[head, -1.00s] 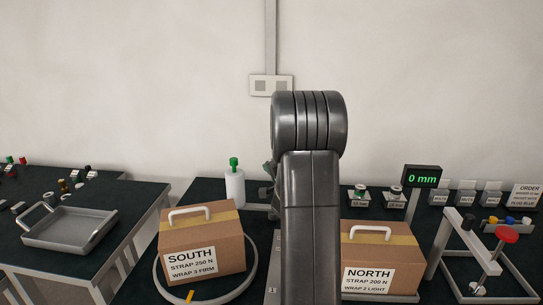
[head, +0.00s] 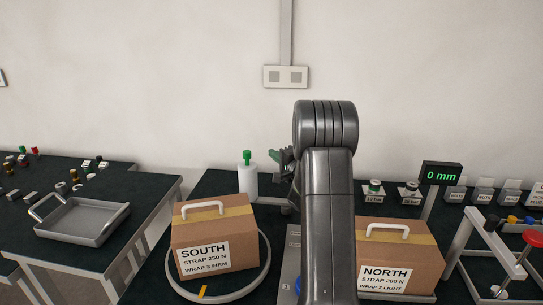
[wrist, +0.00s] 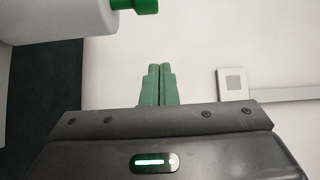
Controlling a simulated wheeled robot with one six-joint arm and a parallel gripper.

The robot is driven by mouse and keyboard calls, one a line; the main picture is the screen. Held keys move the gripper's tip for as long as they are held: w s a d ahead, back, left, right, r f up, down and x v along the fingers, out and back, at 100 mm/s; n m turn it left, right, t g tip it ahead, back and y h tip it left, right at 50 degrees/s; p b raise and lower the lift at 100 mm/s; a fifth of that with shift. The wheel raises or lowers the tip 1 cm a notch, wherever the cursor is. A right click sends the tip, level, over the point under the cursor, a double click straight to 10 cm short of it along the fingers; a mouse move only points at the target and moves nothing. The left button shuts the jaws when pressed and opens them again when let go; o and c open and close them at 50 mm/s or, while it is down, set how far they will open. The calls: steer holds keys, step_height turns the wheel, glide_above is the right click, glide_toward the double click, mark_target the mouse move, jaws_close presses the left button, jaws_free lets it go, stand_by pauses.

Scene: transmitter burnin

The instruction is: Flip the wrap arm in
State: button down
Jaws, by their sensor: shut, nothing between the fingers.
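The likely wrap arm is a white cylinder (head: 248,179) with a green knob on top, standing behind the turntable (head: 262,275); I cannot be sure which part is the arm itself. Its white body (wrist: 55,18) and green knob also show at the top left of the wrist view. The SOUTH carton (head: 213,235) sits on the round turntable. My gripper (head: 273,155) is shut and empty, its green fingertips just right of the knob in the head view. In the wrist view my gripper's green fingers (wrist: 159,68) are together, apart from the cylinder. My arm hides the bench's middle.
The NORTH carton (head: 398,258) stands to the right, with a "0 mm" display (head: 440,174) behind it. A metal frame with a red knob (head: 534,237) is at far right. A grey tray (head: 85,220) lies on the left table.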

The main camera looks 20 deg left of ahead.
steer(key=p+x, duration=0.1)
steer(key=x, duration=0.7)
glide_above(256, 165)
steer(key=shift+w+f+p, duration=0.1)
steer(key=shift+w+p, duration=0.05)
steer(key=shift+p, duration=0.25)
steer(key=shift+g, duration=0.3)
